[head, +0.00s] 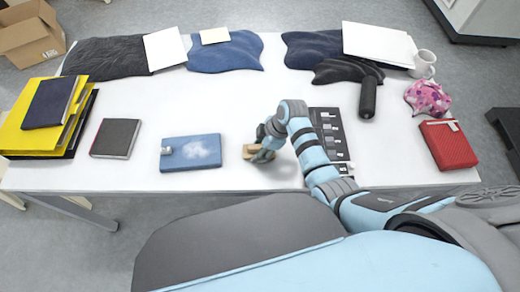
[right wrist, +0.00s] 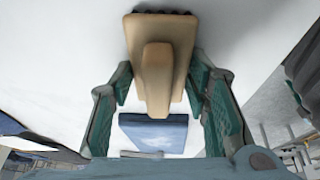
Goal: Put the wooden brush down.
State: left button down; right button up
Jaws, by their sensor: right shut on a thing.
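The wooden brush (head: 249,152) is a light tan block at the front middle of the white table (head: 225,105). In the right wrist view the brush (right wrist: 158,60) fills the upper middle, with a raised handle ridge and dark bristles at its top edge. My right gripper (head: 262,154) is shut on the brush, with one green-padded finger on each side of it. The brush is low over the table; I cannot tell whether it touches the surface. My left gripper is not in view.
A blue notebook (head: 191,152) lies left of the brush. A dark panel (head: 326,130) lies right of it, partly behind my arm. A dark book (head: 115,138), yellow folders (head: 22,135) and a red book (head: 442,145) lie farther out. Folded clothes line the back; the table's middle is clear.

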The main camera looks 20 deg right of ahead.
jog(key=shift+s+r, duration=0.2)
jog(key=shift+s, duration=0.15)
jog(key=shift+f, duration=0.15)
jog(key=o, duration=1.4)
jog(key=shift+w+f, duration=0.15)
jog(key=shift+w, duration=0.05)
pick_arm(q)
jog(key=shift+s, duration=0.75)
pick_arm(e)
jog(key=shift+o, duration=0.4)
jog(key=shift+s+d+r, duration=0.1)
jog(key=shift+r, duration=0.35)
pick_arm(q)
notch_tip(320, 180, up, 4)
jog(key=p, duration=0.3)
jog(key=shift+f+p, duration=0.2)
jog(key=shift+p, duration=0.1)
pick_arm(e)
jog(key=v, duration=1.1)
jog(key=shift+r, duration=0.25)
jog(key=shift+d, duration=0.1)
